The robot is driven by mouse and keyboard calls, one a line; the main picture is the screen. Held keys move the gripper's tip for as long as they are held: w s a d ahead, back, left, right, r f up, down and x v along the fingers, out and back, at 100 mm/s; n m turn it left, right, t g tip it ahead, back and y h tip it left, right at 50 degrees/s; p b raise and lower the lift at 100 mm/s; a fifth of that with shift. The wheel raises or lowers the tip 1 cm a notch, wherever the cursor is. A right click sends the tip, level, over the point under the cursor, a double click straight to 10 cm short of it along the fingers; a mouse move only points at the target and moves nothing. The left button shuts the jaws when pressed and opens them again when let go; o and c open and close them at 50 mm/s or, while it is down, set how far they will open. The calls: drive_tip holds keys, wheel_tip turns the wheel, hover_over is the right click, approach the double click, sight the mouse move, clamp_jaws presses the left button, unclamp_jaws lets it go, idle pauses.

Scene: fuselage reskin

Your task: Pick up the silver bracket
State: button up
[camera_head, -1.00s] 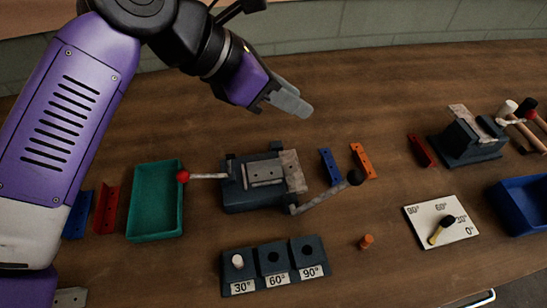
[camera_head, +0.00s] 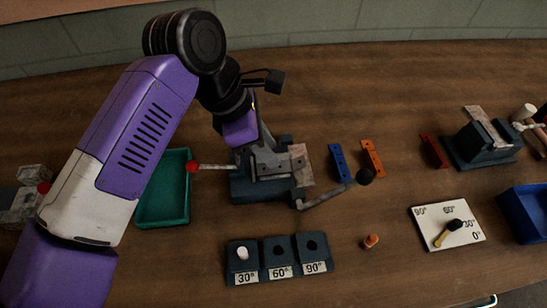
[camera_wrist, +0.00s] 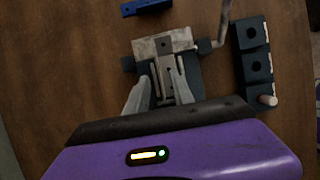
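The silver bracket (camera_head: 271,166) is a small grey metal piece with holes, lying on the dark bending machine (camera_head: 247,189) in the head view. In the wrist view the bracket (camera_wrist: 168,80) is between the two pale fingers of my gripper (camera_wrist: 162,88). The fingers stand apart, one on each side of it, with gaps visible. In the head view my gripper (camera_head: 254,163) is low over the machine and hides part of the bracket. I cannot tell whether the fingers touch it.
The machine has a red-knobbed lever (camera_head: 193,167) on the left and a black-knobbed lever (camera_head: 364,176) on the right. A green tray (camera_head: 163,219) stands left. A block marked 30, 60 and 90 degrees (camera_head: 279,272) lies in front. Blue (camera_head: 336,162) and orange (camera_head: 372,158) brackets lie right.

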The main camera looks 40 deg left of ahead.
drive_tip(key=shift+w+d+f, duration=0.1)
drive_tip(key=shift+w+f, duration=0.1)
drive_tip(key=shift+f, duration=0.35)
clamp_jaws()
idle(1.0)
